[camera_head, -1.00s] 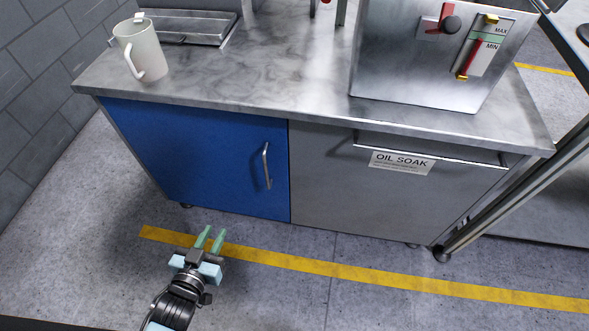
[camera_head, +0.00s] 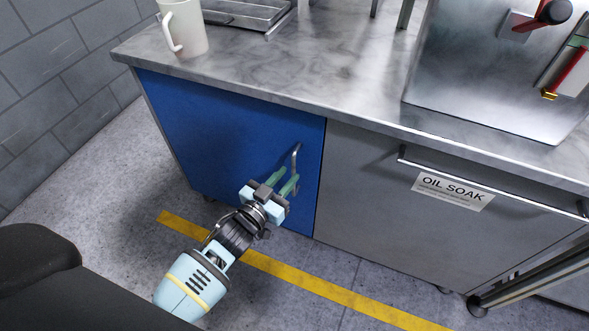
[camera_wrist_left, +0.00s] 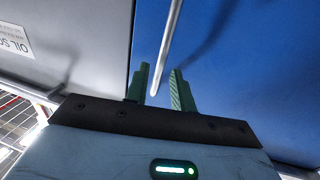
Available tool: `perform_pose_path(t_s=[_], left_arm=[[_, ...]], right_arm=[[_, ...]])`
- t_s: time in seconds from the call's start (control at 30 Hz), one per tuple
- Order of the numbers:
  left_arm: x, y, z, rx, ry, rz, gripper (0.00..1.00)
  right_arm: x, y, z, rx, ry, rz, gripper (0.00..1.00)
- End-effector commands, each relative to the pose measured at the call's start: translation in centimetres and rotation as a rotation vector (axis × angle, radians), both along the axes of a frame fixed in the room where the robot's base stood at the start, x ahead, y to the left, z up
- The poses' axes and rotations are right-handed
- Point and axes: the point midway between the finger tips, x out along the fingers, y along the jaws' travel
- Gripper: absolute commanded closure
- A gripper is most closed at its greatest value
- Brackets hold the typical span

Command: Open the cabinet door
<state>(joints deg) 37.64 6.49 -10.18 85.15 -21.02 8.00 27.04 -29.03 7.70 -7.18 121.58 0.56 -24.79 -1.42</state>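The blue cabinet door (camera_head: 225,130) is closed, flush with the grey panel on its right. Its metal bar handle (camera_head: 296,160) stands upright near the door's right edge. My left gripper (camera_head: 287,182) is at the lower part of the handle, its green fingers pointing up at the door. In the left wrist view the handle (camera_wrist_left: 168,50) runs between the two spread fingertips (camera_wrist_left: 160,82), with gaps visible on both sides. The blue door (camera_wrist_left: 245,70) fills the right of that view. My right gripper is not in view.
A grey front labelled OIL SOAK (camera_head: 452,190) with a horizontal bar adjoins the door. A white mug (camera_head: 186,28) and a metal machine (camera_head: 490,80) stand on the countertop (camera_head: 330,65). The floor before the door is clear, with a yellow line (camera_head: 320,292).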

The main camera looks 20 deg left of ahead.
Motion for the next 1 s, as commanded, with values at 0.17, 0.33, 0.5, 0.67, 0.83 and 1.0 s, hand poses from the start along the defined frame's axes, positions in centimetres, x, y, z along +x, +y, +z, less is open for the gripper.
perform_pose_path(t_s=[0.17, 0.33, 0.5, 0.67, 0.83, 1.0], left_arm=[[2.4, -0.5, -0.2, 0.000, 0.002, 0.001, 0.75], [3.6, -0.8, -0.1, 0.000, 0.002, 0.001, 0.75], [3.8, -0.9, -0.1, 0.000, 0.002, 0.000, 0.75], [3.8, -0.9, 0.0, 0.000, 0.002, 0.001, 0.77], [3.8, -0.9, -0.1, 0.000, 0.002, 0.001, 0.99], [3.8, -0.9, -0.1, 0.000, 0.002, 0.001, 1.00]], right_arm=[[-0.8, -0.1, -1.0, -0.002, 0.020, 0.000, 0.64], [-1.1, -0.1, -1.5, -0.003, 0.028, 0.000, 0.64], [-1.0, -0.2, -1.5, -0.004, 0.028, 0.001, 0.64], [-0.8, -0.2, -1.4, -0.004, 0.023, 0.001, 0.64], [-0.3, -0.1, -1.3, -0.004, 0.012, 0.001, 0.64], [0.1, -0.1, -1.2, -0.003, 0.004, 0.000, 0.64]])
